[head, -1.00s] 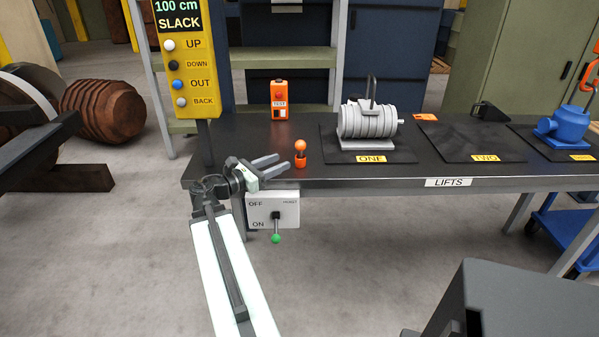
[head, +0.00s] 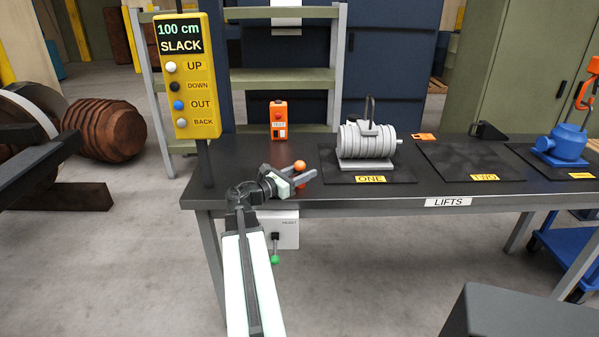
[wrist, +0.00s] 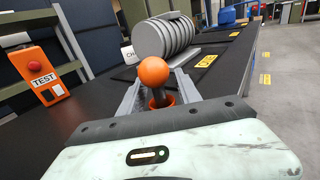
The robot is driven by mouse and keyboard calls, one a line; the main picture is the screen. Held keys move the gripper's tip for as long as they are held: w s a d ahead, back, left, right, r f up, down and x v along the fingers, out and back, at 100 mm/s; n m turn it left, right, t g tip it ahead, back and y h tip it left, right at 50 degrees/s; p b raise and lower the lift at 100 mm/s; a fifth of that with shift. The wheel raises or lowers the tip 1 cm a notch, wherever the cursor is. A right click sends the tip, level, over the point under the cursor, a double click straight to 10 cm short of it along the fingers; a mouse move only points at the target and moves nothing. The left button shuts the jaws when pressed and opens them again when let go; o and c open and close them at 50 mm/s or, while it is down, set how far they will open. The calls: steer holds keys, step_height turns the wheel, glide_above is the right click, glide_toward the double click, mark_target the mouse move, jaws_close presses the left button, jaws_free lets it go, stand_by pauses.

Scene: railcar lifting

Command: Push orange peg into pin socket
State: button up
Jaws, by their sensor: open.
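The orange peg (head: 299,165) stands upright near the front left edge of the dark bench. In the wrist view the peg (wrist: 154,72) has a round orange head, a dark shaft and an orange lower part. My gripper (head: 304,175) is open, with one finger on each side of the peg; it also shows in the wrist view (wrist: 160,84). The fingers do not appear closed on it. The lower part of the peg is partly hidden by the gripper in the head view. I cannot make out a separate pin socket.
An orange TEST box (head: 278,120) stands behind the peg. A grey ribbed motor (head: 365,142) sits on mat ONE to the right. A yellow control panel (head: 188,75) rises at the left. A switch box (head: 284,230) with a green-tipped lever hangs below the bench edge.

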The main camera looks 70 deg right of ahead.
steer(key=shift+x, duration=0.8)
jaws_close()
steer(key=shift+r, duration=0.15)
